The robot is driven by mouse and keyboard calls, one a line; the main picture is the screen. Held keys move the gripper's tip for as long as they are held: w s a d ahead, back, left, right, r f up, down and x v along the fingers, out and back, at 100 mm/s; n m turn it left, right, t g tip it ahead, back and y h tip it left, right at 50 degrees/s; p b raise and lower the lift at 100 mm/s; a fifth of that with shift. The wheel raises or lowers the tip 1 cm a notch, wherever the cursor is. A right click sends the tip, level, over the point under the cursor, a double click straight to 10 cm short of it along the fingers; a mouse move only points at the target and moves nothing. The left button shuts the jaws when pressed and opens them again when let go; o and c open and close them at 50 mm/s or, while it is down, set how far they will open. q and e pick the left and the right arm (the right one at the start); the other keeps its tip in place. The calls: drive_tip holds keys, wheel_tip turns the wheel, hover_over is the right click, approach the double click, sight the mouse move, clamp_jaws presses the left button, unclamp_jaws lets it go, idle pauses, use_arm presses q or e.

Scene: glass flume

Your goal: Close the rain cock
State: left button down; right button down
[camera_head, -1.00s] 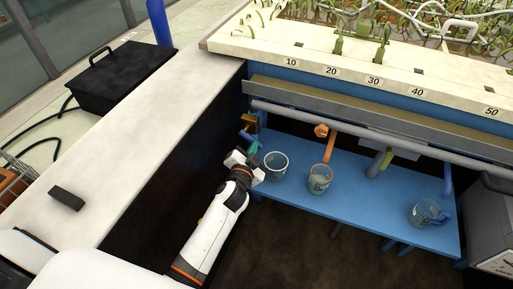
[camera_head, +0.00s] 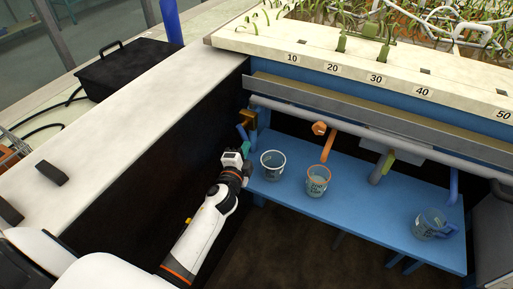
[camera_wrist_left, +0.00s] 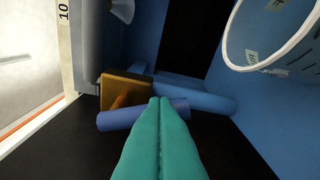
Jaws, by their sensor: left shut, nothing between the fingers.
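A brass cock body (camera_head: 248,116) with a blue lever (camera_head: 242,132) sits at the left end of the grey pipe, under the flume edge. No label naming it is readable. In the left wrist view the brass body (camera_wrist_left: 122,88) and the blue bar (camera_wrist_left: 143,114) lie just beyond my fingertips. My left gripper (camera_head: 246,148) is shut and empty, its teal fingers just below the lever. In the left wrist view the fingertips (camera_wrist_left: 160,99) overlap the blue bar; I cannot tell whether they touch it. My right gripper is not in view.
A clear cup (camera_head: 272,163) stands right of my gripper on the blue shelf (camera_head: 350,205). An orange-rimmed cup (camera_head: 318,181) and a jug (camera_head: 430,224) stand farther right. The grey pipe (camera_head: 350,130) runs above, with an orange fitting (camera_head: 320,128) and a green one (camera_head: 388,160).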

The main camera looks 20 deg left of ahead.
use_arm(q)
drive_tip(key=shift+a+f, duration=0.3)
drive_tip(key=shift+a, duration=0.3)
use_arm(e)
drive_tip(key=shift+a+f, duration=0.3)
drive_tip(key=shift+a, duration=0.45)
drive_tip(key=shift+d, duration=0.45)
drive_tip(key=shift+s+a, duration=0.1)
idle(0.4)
